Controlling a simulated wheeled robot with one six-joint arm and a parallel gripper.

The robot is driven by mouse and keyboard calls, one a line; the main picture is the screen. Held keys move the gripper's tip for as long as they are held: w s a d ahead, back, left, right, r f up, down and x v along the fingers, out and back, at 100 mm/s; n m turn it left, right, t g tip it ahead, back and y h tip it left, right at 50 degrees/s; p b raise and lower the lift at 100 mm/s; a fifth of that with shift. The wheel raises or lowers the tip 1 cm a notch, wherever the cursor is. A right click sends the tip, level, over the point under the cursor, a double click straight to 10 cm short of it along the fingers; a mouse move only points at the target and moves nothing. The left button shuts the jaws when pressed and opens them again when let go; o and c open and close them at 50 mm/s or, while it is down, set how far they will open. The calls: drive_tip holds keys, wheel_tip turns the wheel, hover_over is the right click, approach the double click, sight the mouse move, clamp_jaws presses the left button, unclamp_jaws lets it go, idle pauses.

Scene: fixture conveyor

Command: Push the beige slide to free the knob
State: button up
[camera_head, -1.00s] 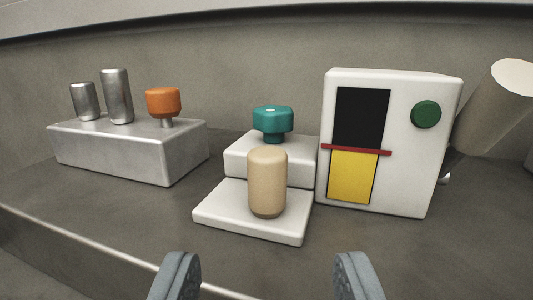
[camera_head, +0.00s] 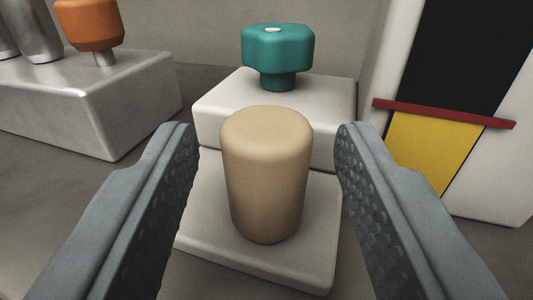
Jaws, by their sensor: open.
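The beige slide (camera_head: 267,175) is an upright rounded cylinder on the low front step of a white base (camera_head: 300,272). The teal knob (camera_head: 278,53) stands on the higher step behind it, with a small light spot on its top. My gripper (camera_head: 267,135) is open, with one finger to the left and one to the right of the beige slide. Gaps show between the slide and both fingers in the picture; I cannot tell how far forward the fingertips reach beside it.
A metal block (camera_head: 110,100) at the left carries an orange knob (camera_head: 88,24) and grey metal cylinders (camera_head: 32,30). A white panel (camera_head: 500,165) at the right has a black and yellow window with a red bar (camera_head: 443,113). A grey wall stands behind.

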clamp_jaws()
drive_tip(key=shift+w+a, duration=0.3)
drive_tip(key=shift+a, duration=0.65)
drive_tip(key=shift+w+a, duration=0.25)
drive_tip(key=shift+a, duration=0.65)
drive_tip(key=shift+d, duration=0.1)
unclamp_jaws()
wheel_tip(320, 180, up, 10)
drive_tip(key=shift+a, duration=0.2)
drive_tip(key=shift+d, duration=0.1)
